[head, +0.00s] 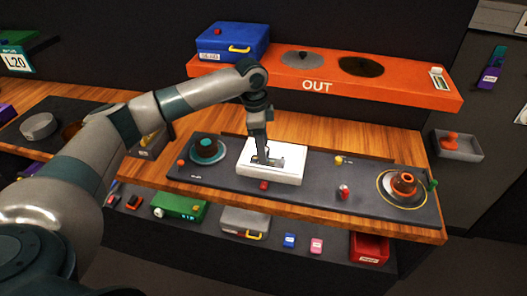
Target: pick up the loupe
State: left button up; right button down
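My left gripper (264,154) points down over a white block or shallow tray (288,176) on the dark panel. Its fingertips are at the top of the white piece, beside a small grey shape there. The fingers are too small to tell whether they are open or shut. I cannot surely pick out the loupe. An orange, ring-topped round piece (404,183) stands inside a yellow circle at the panel's right end. My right gripper is not in view.
The dark panel (320,190) also bears a teal-topped round piece (207,147), a red knob (344,191) and a yellow knob (338,160). An orange shelf marked OUT (317,87) overhangs behind. A blue case (232,42) sits on it. A grey tray (458,145) is at right.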

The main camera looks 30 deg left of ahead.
pick_arm(q)
jog(key=shift+d+f, duration=0.1)
jog(key=shift+f, duration=0.95)
jog(key=c, duration=1.2)
jog(key=shift+r, duration=0.1)
jog(key=shift+w+r, duration=0.1)
jog(key=shift+r, duration=0.35)
jog(key=r+b, duration=0.1)
jog(key=d+r+b, duration=0.1)
jog(key=r, duration=0.1)
jog(key=shift+r, duration=0.1)
jog(key=shift+s+d+r+b, duration=0.2)
jog(key=shift+d+r+b, duration=0.45)
jog(key=shift+d+r, duration=0.85)
jog(key=shift+s+d+r+b, duration=0.2)
jog(key=shift+d+r+b, duration=0.5)
jog(key=shift+d, duration=1.35)
jog(key=shift+s+d+r+b, duration=0.2)
jog(key=shift+d+r+b, duration=0.35)
jog(key=shift+d+r, duration=0.95)
